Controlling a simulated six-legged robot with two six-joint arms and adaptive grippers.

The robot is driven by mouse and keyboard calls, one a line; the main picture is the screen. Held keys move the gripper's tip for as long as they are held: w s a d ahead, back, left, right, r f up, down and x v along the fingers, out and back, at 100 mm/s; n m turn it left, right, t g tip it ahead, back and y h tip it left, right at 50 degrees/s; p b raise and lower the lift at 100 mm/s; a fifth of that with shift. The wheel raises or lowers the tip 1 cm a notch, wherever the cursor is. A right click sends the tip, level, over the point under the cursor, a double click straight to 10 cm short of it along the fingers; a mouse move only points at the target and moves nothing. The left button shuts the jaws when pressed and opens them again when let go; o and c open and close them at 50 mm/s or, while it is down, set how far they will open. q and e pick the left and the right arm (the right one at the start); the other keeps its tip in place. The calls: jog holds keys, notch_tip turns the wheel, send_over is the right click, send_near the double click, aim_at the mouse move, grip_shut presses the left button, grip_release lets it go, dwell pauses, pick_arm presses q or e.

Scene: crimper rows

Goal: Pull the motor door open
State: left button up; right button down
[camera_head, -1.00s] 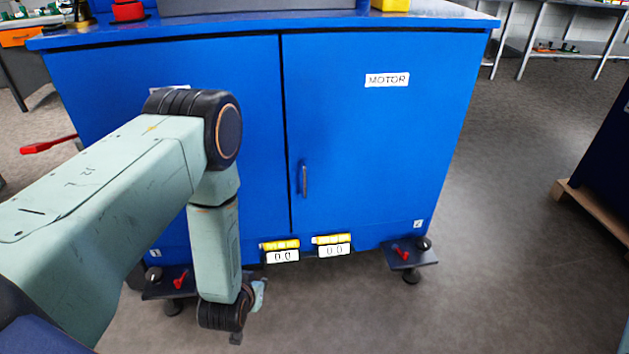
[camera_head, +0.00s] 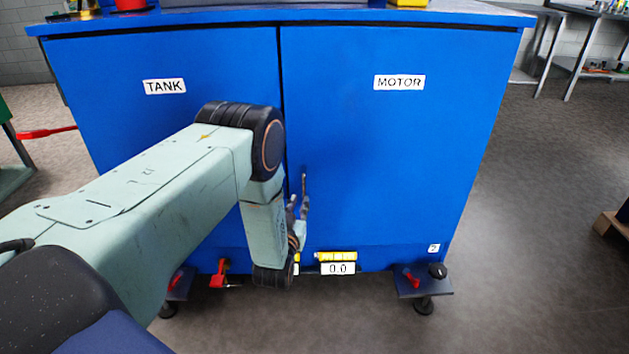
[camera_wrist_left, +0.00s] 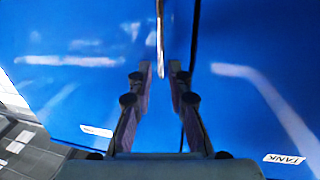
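The motor door (camera_head: 400,150) is the right blue door of the cabinet, labelled MOTOR, and it looks closed. Its slim upright handle (camera_head: 304,183) stands near the door's left edge, beside the centre seam. My left gripper (camera_head: 299,203) is at the handle's lower part, partly hidden by my own wrist. In the left wrist view its two fingers (camera_wrist_left: 161,77) are apart, and the end of the handle (camera_wrist_left: 160,38) shows in the gap between the fingertips. I cannot see clear contact. My right gripper is in neither view.
The tank door (camera_head: 110,130) is left of the seam, partly behind my left arm. A yellow-topped counter (camera_head: 337,263) reading 0.0 sits at the cabinet's bottom edge. A foot with a red lever (camera_head: 425,283) stands at lower right. The floor (camera_head: 520,230) to the right is clear.

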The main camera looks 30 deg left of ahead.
aim_at(303, 183)
pick_arm(q)
jog(key=shift+t, duration=0.4)
jog(key=b+x, duration=0.1)
jog(key=x, duration=0.3)
jog(key=r+b+x, duration=0.1)
jog(key=x, duration=0.1)
jog(key=shift+a+b, duration=0.25)
jog(key=shift+b, duration=0.1)
jog(key=shift+w+a+r+b, duration=0.1)
jog(key=shift+w+r+b, duration=0.05)
jog(key=shift+w, duration=0.25)
jog(key=shift+w+a+r+b, duration=0.15)
jog(key=shift+w, duration=0.2)
jog(key=shift+w+f, duration=0.1)
jog(key=shift+w, duration=0.05)
jog(key=shift+c, duration=1.4)
grip_shut()
